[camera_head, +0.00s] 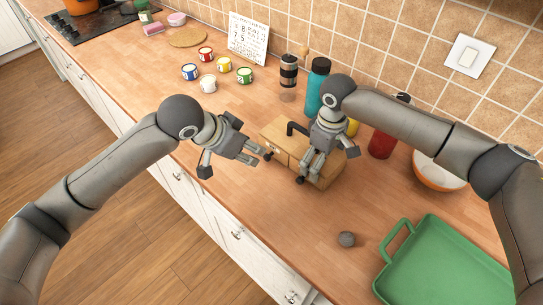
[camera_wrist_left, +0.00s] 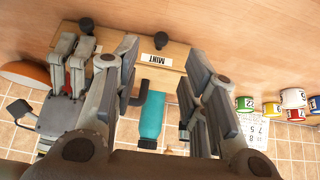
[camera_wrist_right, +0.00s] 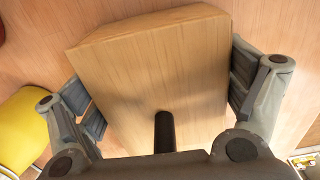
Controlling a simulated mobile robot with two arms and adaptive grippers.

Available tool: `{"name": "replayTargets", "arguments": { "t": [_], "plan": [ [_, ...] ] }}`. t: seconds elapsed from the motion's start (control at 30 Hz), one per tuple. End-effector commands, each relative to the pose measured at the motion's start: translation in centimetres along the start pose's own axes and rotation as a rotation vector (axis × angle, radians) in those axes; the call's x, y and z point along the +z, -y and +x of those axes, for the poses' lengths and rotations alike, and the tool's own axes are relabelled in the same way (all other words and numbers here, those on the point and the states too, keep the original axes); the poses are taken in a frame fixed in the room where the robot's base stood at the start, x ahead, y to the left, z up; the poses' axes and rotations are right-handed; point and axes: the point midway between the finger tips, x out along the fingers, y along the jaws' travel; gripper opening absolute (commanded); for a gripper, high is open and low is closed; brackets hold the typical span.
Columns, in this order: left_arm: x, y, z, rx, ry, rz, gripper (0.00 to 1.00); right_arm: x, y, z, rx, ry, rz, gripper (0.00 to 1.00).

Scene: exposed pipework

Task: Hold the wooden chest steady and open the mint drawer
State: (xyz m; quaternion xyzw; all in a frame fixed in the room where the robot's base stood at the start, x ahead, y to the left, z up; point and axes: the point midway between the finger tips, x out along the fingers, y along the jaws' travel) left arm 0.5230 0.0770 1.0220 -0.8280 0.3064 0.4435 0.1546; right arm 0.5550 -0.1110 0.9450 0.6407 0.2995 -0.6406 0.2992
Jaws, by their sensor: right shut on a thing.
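The wooden chest (camera_head: 275,132) stands on the counter, with a dark bent handle on top. In the left wrist view, the mint drawer's front (camera_wrist_left: 180,52) bears a MINT label (camera_wrist_left: 157,60) and a dark knob (camera_wrist_left: 138,24). The drawer looks closed. My left gripper (camera_head: 236,162) is open and empty, just left of the chest's front, with one finger close to the mint knob. My right gripper (camera_head: 324,166) is shut on the chest from above; its fingers lie along both sides of the wooden body (camera_wrist_right: 150,75) in the right wrist view.
A teal bottle (camera_head: 317,85), a dark grinder (camera_head: 288,75) and a red bottle (camera_head: 381,142) stand behind the chest. Several small mugs (camera_head: 208,84) are at the back left. A bowl (camera_head: 438,175), a green tray (camera_head: 440,270) and a grey ball (camera_head: 347,239) are to the right.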

Motion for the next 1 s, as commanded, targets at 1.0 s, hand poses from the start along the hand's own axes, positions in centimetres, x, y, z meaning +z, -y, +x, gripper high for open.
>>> {"name": "replayTargets", "arguments": {
  "t": [1.0],
  "plan": [
    [0.7,0.1,7.3,-0.015,-0.192,0.004,0.4,0.1,0.1,0.2,-0.002,0.002,-0.002,0.57]
  ]
}}
